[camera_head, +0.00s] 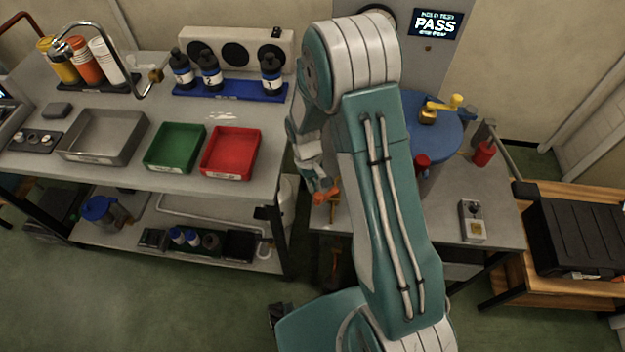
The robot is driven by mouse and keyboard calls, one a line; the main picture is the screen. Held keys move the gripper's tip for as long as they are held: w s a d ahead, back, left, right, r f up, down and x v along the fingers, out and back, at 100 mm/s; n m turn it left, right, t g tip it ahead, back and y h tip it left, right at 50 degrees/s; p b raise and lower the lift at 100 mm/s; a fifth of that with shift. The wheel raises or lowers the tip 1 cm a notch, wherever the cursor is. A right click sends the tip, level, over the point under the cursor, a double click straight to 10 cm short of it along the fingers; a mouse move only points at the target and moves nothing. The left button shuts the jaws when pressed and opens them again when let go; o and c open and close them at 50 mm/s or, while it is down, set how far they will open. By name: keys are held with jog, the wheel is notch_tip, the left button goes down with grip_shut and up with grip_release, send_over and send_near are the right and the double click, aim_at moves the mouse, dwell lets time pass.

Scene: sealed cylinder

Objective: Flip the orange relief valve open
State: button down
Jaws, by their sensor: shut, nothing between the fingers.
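A blue-topped cylinder (440,118) stands on the grey table at right, partly hidden behind my arm. A yellow crank handle (441,108) sits on its lid. A red knob (422,162) shows low on its side, next to my arm. My gripper (324,190) is left of my upper arm, near the front left of that table, and apart from the visible part of the cylinder. It is shut and empty. Orange shows at its end; I cannot tell whether this is fingertips or something else. I cannot make out an orange relief valve on the cylinder; my arm hides its left side.
A red fitting (484,153) and a small grey box (472,220) stand on the right table (497,225). A screen (435,24) reads PASS. The left bench holds grey (103,137), green (175,147) and red (231,152) trays. A black case (575,235) is far right.

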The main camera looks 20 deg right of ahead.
jog(key=n, duration=0.1)
jog(key=s+n, duration=0.1)
jog(key=n, duration=0.1)
jog(key=s+n+h, duration=0.1)
jog(key=shift+s+d, duration=0.25)
jog(key=shift+s+d+n+t, duration=0.25)
jog(key=shift+s+n, duration=0.1)
jog(key=shift+n, duration=0.6)
jog(key=shift+s+d+n+t, duration=0.25)
jog(key=shift+s+n, duration=0.1)
jog(key=shift+n, duration=0.6)
jog(key=v, duration=1.2)
jog(key=shift+a, duration=0.35)
jog(key=shift+f, duration=0.1)
